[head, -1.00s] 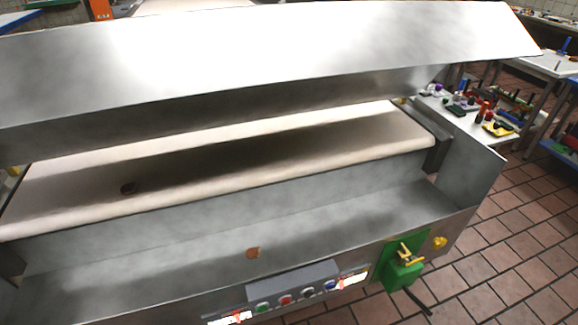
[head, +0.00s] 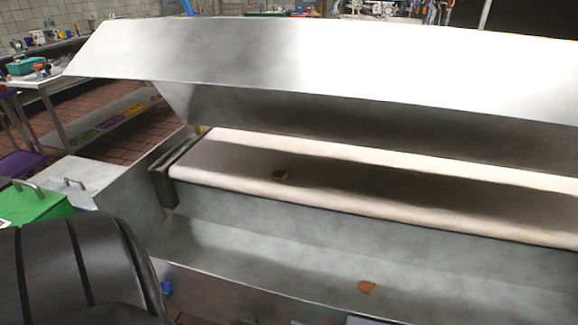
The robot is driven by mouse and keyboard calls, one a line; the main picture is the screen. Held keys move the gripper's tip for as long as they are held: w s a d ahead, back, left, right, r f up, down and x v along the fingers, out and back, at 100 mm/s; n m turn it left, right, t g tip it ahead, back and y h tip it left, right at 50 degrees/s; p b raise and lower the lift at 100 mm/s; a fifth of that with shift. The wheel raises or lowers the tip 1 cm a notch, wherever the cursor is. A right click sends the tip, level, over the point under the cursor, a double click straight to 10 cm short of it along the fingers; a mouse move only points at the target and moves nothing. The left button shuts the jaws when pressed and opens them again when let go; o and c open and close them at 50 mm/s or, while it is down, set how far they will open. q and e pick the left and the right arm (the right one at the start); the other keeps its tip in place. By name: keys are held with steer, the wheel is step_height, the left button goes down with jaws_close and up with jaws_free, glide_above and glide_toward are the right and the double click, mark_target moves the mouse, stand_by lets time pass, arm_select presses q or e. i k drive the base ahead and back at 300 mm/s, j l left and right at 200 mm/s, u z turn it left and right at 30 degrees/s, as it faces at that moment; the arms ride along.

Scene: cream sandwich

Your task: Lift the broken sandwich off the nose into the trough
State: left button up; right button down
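A small dark brown piece (head: 280,175) lies on the pale conveyor belt (head: 430,195), in shadow behind the belt's rounded front edge, the nose. It is too small to tell if it is a broken sandwich. A small orange-brown piece (head: 367,288) lies in the grey metal trough (head: 270,262) below the nose, apart from the first. Neither of my grippers is in view, and nothing is seen touching either piece.
A wide sloped metal hood (head: 330,65) overhangs the belt. A metal end wall (head: 120,205) closes the trough at the left. A green bin (head: 35,205) stands beyond it. A side table (head: 45,78) with small items stands at the far left over a tiled floor.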

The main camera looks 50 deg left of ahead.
mark_target(277, 175)
steer(key=k+u, duration=0.15)
steer(key=u, duration=1.4)
